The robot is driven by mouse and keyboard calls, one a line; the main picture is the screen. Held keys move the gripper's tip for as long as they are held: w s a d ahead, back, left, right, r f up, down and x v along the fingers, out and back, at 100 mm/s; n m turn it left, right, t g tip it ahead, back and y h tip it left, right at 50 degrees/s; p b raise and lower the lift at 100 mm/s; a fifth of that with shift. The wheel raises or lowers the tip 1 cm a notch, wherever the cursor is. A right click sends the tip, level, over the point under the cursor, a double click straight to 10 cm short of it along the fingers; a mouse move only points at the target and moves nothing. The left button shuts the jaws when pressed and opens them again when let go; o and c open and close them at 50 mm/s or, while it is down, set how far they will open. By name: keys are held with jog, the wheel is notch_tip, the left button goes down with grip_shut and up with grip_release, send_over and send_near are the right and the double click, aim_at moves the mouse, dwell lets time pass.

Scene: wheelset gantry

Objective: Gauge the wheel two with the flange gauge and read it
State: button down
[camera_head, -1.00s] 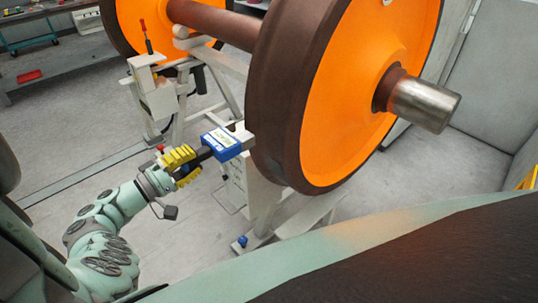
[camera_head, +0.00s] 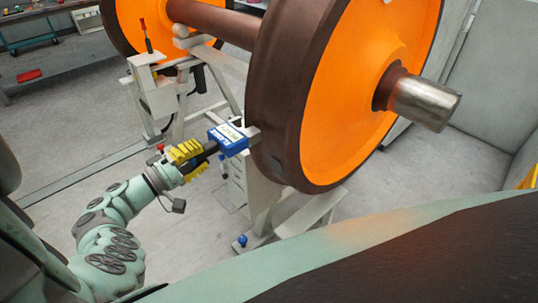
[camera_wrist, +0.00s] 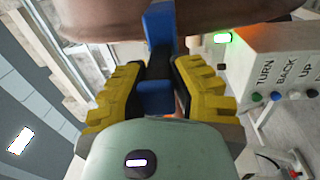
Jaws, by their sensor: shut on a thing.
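The flange gauge (camera_head: 229,139) is a blue block with a white label and a dark handle. My gripper (camera_head: 193,158), with yellow fingers, is shut on its handle. The gauge's pale end is at the brown rim of the near orange-faced wheel (camera_head: 330,105); I cannot tell whether it touches. In the wrist view the blue gauge (camera_wrist: 157,95) stands between the yellow fingers (camera_wrist: 155,88), with the brown wheel rim (camera_wrist: 105,18) just beyond it. The label is too small to read. No wheel number shows.
A second orange wheel (camera_head: 130,22) sits on the same axle (camera_head: 212,22), at the back left. A pale stand (camera_head: 262,200) is under the near wheel. The wrist view shows a box with buttons marked TURN, BACK, UP (camera_wrist: 270,65) and a green light (camera_wrist: 222,38).

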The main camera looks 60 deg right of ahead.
aim_at(227, 137)
jog(key=shift+b+x, duration=0.35)
jog(key=shift+x, duration=0.85)
jog(key=shift+a, duration=0.1)
dwell(0.7)
